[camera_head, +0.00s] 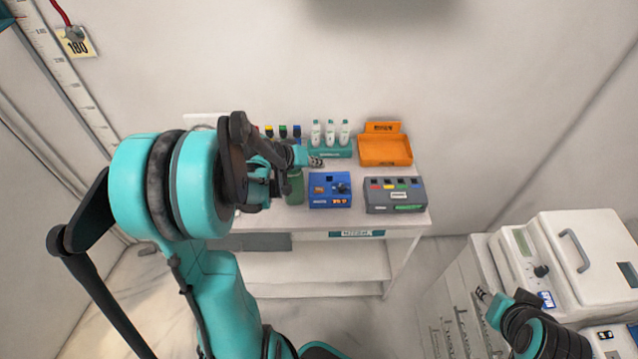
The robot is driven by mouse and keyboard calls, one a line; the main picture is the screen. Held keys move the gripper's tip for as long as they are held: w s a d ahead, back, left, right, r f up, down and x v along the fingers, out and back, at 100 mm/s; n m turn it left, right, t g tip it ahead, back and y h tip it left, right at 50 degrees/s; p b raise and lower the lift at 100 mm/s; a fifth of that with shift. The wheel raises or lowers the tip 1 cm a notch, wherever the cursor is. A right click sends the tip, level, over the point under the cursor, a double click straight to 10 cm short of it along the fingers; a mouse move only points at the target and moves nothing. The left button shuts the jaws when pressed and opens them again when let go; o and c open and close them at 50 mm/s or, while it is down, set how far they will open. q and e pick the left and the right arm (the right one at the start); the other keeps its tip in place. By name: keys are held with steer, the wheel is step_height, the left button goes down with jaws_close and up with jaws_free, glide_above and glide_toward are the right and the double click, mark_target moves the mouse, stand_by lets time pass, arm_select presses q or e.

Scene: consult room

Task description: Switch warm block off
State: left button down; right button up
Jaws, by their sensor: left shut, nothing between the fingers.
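A small blue box (330,201), likely the warm block, sits on the white table with a dark knob and a small orange-red display on its front. I cannot read its switch state. My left gripper (316,162) is shut and empty, pointing right just above and behind the blue box, in front of the teal tube rack. It appears apart from the box. My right gripper (482,294) is at the lower right, far from the blue box, beside the white machine. Its fingers are too small to tell open from shut.
A teal rack (338,153) with white bottles, an orange tray (385,152) and a grey box (394,196) with coloured buttons stand on the table (270,220). A green cylinder (296,190) is left of the blue box. A white machine (580,255) stands at the right.

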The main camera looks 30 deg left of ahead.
mark_target(317, 190)
arm_select(q)
steer(key=shift+f, duration=0.2)
step_height(317, 190, down, 8)
steer(key=b, duration=0.7)
steer(key=shift+f, duration=0.25)
stand_by(1.1)
steer(key=shift+f+b, duration=0.4)
steer(key=shift+b, duration=0.2)
steer(key=shift+f+b, duration=0.4)
steer(key=shift+r, duration=0.15)
stand_by(0.6)
steer(key=shift+r+p, duration=0.6)
steer(key=shift+r, duration=0.1)
steer(key=shift+r, duration=0.1)
